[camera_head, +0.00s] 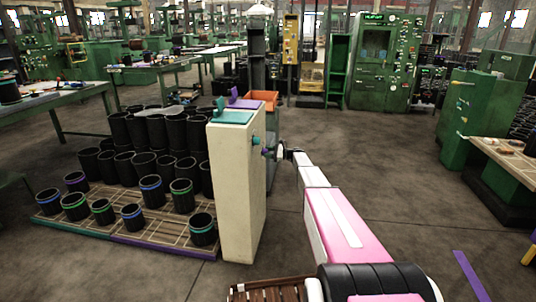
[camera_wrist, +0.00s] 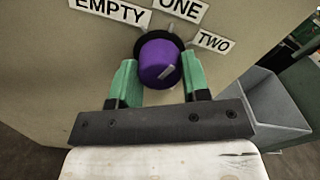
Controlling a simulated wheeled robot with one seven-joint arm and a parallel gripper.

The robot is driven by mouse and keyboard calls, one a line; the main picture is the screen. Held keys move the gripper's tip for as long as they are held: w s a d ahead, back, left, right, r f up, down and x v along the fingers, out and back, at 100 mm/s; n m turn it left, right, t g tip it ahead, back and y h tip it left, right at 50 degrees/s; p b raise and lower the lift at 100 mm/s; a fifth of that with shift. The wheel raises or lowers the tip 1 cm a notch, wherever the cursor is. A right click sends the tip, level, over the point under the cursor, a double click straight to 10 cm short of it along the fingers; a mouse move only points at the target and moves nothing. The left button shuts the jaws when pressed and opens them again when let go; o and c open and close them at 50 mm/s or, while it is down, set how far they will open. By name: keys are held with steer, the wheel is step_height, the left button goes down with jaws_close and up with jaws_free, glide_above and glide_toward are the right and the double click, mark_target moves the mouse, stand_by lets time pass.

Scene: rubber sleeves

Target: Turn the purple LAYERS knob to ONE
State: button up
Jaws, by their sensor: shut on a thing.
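The purple knob (camera_wrist: 157,58) sits on a dark round base on a beige panel (camera_wrist: 60,60). A pale pointer line on its face slants up and right, roughly toward the TWO label (camera_wrist: 214,42). The ONE label (camera_wrist: 180,8) is above the knob, and the EMPTY label (camera_wrist: 110,10) is at upper left. My gripper (camera_wrist: 160,80) has its green fingers on both sides of the knob, shut on it. In the head view my gripper (camera_head: 272,153) is at the right face of the beige cabinet (camera_head: 236,190); the knob is too small there to make out clearly.
Black sleeves (camera_head: 152,188) stand on pallets left of the cabinet. A grey bin (camera_wrist: 262,110) is right of the panel in the wrist view. Floor to the right is open.

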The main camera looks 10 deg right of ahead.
steer(key=shift+n, duration=1.3)
steer(key=o, duration=0.9)
steer(key=shift+d, duration=0.1)
steer(key=v, duration=1)
steer(key=shift+s+d, duration=0.15)
steer(key=shift+d, duration=0.2)
steer(key=shift+s, duration=0.1)
